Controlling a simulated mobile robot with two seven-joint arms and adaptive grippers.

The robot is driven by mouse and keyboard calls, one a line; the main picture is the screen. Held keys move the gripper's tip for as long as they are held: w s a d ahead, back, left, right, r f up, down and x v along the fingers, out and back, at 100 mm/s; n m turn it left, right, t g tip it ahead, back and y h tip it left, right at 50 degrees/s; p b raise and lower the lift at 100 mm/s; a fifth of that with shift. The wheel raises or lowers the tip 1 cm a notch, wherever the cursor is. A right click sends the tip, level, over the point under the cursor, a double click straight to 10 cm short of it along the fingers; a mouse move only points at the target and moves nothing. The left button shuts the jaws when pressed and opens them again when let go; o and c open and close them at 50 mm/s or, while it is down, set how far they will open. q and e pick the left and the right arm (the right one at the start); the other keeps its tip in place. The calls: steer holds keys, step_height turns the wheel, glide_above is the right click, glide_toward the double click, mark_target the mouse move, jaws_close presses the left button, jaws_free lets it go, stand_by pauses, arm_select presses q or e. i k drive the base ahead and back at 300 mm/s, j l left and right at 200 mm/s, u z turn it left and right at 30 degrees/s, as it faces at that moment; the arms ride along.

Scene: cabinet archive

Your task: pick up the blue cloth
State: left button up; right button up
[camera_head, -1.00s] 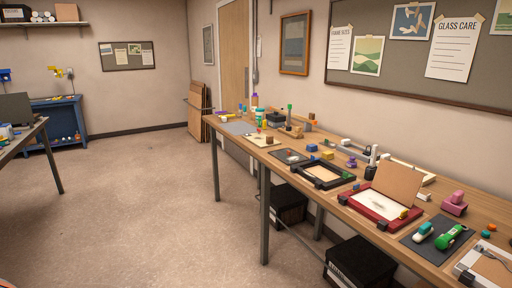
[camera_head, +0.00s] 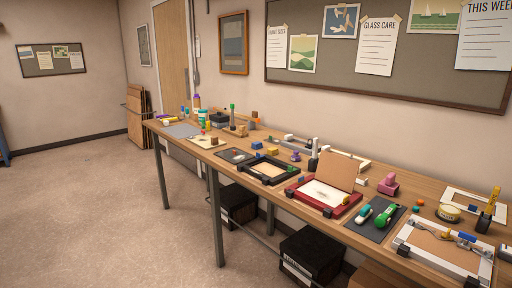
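I cannot make out a clear blue cloth. A small blue item (camera_head: 467,237) lies at the silver frame (camera_head: 410,232) at the right end of the workbench (camera_head: 340,232); it is too small to tell whether it is cloth. Small blue blocks (camera_head: 272,150) sit behind the black frame (camera_head: 252,175) mid-bench. Neither of my grippers is in view.
A red frame (camera_head: 342,210) with an upright tan panel (camera_head: 338,168) and a dark mat (camera_head: 355,228) with green tools crowd the bench. Black boxes (camera_head: 312,250) stand beneath it. The floor (camera_head: 90,220) at left is open.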

mark_target(256, 145)
steer(key=i+j, duration=0.25)
steer(key=i+j+z, duration=0.15)
steer(key=j, duration=0.2)
steer(key=i+j, duration=0.3)
steer(key=i+j+z, duration=0.15)
steer(key=j, duration=0.25)
steer(key=i+j, duration=0.25)
steer(key=i+j+z, duration=0.15)
steer(key=j, duration=0.3)
steer(key=i, duration=0.05)
